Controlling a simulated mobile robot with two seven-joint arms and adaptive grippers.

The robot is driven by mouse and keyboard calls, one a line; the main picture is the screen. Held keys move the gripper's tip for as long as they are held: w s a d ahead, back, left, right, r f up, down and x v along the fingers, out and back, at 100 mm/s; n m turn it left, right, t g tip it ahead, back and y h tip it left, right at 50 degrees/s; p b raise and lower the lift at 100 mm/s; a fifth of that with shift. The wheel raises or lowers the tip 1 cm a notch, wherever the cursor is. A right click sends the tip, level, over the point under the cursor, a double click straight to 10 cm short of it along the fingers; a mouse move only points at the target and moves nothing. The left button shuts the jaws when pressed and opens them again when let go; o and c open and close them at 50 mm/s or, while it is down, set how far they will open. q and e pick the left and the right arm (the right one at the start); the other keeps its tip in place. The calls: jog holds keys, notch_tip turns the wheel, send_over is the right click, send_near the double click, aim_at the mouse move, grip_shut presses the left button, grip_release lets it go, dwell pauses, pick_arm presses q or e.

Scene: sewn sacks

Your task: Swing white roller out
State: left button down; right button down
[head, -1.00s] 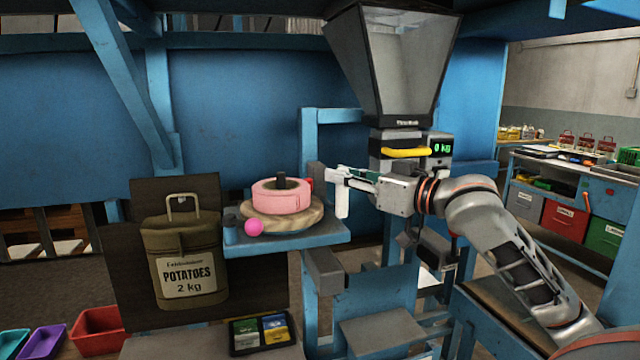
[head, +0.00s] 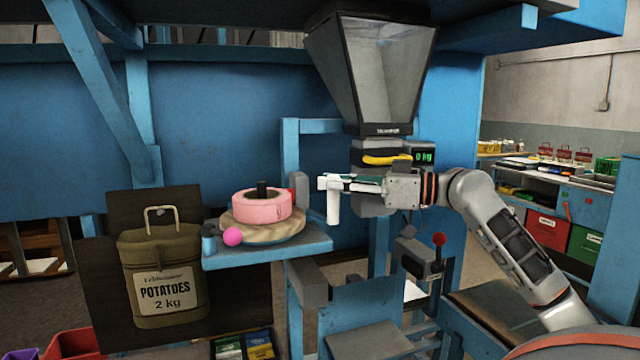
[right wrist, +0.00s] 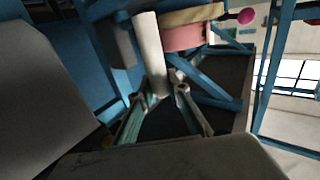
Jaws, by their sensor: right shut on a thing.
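The white roller (head: 333,207) is a short upright white cylinder to the right of the pink tape roll (head: 262,205), with a gap between them. My right gripper (head: 328,184) reaches in from the right and is shut on the roller's upper part. In the right wrist view the white roller (right wrist: 150,45) runs down to my right gripper's fingers (right wrist: 166,97), and its held end is partly hidden by them. My left gripper is in neither view.
The pink roll sits on a round wooden disc (head: 290,236) on a blue shelf (head: 280,252), with a magenta ball knob (head: 233,236) at its front. A hopper (head: 378,80) hangs above my right gripper. A red-knobbed lever (head: 439,240) stands below my right arm.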

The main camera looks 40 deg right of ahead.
jog(key=shift+d+f, duration=0.1)
dwell(0.3)
jog(key=c, duration=1.9)
grip_release()
jog(key=shift+w, duration=0.1)
jog(key=v, duration=1.2)
jog(key=shift+d, duration=0.1)
